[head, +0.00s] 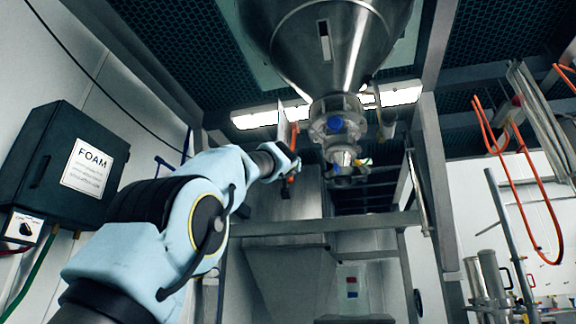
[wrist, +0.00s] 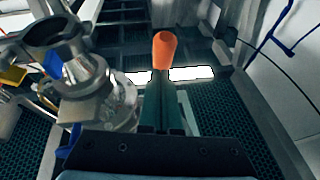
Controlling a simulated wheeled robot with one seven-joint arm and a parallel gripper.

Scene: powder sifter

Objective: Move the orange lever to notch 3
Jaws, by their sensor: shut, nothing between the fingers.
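The orange lever end (wrist: 163,48) stands upright in the wrist view, just beyond the tips of my gripper (wrist: 165,82). The dark fingers are together and hold nothing. They overlap the lower part of the lever in the picture, and I cannot tell whether they touch it. In the head view my gripper (head: 286,160) is beside the metal valve (head: 338,125) under the hopper, with a thin orange piece (head: 293,137) close to it. The notches and their numbers cannot be made out in either view.
The steel hopper (head: 325,45) hangs above the valve. A steel frame beam (head: 325,225) crosses below. A black FOAM box (head: 65,165) is on the left wall. Orange hoses (head: 535,190) hang at right. In the wrist view, pipe fittings (wrist: 85,80) stand close left of the fingers.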

